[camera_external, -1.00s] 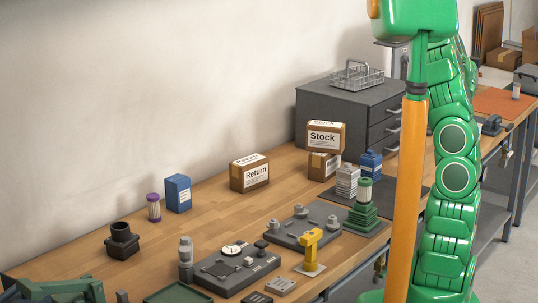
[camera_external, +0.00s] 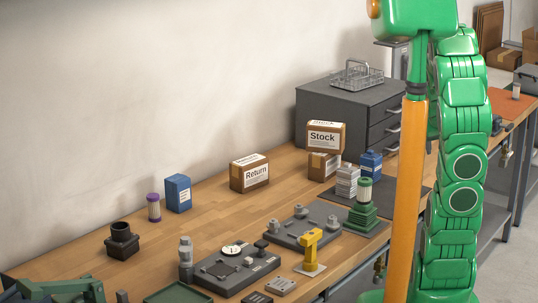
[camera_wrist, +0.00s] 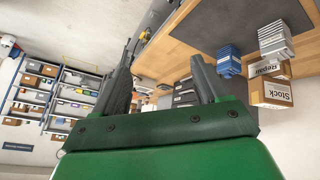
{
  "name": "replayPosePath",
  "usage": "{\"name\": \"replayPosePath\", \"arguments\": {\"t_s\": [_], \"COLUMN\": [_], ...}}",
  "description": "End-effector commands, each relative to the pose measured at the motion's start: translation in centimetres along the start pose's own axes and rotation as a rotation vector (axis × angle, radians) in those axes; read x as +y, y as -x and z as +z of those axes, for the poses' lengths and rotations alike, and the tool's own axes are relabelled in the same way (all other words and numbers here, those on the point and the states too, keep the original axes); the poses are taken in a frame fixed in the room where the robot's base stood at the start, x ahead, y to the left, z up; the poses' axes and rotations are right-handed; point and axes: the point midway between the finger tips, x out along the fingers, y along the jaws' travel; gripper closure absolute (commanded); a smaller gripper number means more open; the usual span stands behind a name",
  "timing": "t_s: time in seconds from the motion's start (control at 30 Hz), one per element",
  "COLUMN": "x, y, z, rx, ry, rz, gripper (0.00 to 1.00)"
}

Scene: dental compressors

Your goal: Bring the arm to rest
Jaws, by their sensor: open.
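My green arm stands at the right in the external view, beside an orange column, in front of the bench. My gripper (camera_wrist: 160,88) shows in the wrist view, its two dark fingers spread apart with nothing between them. The gripper itself is not discernible in the external view. In the wrist view the bench and its boxes appear tilted behind the fingers, well away from them.
The wooden bench (camera_external: 215,215) holds a Return box (camera_external: 249,175), a Stock box (camera_external: 325,138), a grey drawer cabinet (camera_external: 335,115), a yellow stand (camera_external: 311,250) and several small parts. Shelves with bins (camera_wrist: 70,98) stand at the left in the wrist view.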

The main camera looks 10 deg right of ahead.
Motion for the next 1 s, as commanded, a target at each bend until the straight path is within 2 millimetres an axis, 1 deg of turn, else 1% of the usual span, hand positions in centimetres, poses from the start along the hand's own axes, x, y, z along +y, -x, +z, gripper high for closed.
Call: {"name": "replayPosePath", "arguments": {"t_s": [0.03,0.1,0.2,0.3,0.4,0.5,0.57,0.67,0.9,1.0], "x": [-1.6,-3.8,-6.5,-8.9,-10.9,-12.2,-12.4,-12.0,-10.3,-9.7], "y": [0.7,1.6,3.0,4.5,6.0,7.7,8.7,10.3,14.3,15.4], "z": [2.1,5.0,8.4,11.0,13.2,15.2,16.2,17.8,21.7,22.9], "rx": [-0.056,-0.142,-0.246,-0.329,-0.399,-0.461,-0.495,-0.542,-0.652,-0.687], "ry": [-0.025,-0.057,-0.086,-0.104,-0.110,-0.100,-0.083,-0.044,0.049,0.074], "rz": [-0.038,-0.092,-0.161,-0.222,-0.279,-0.318,-0.325,-0.320,-0.291,-0.280], "gripper": [0.26,0.26,0.26,0.26,0.26,0.26,0.26,0.26,0.26,0.26]}}
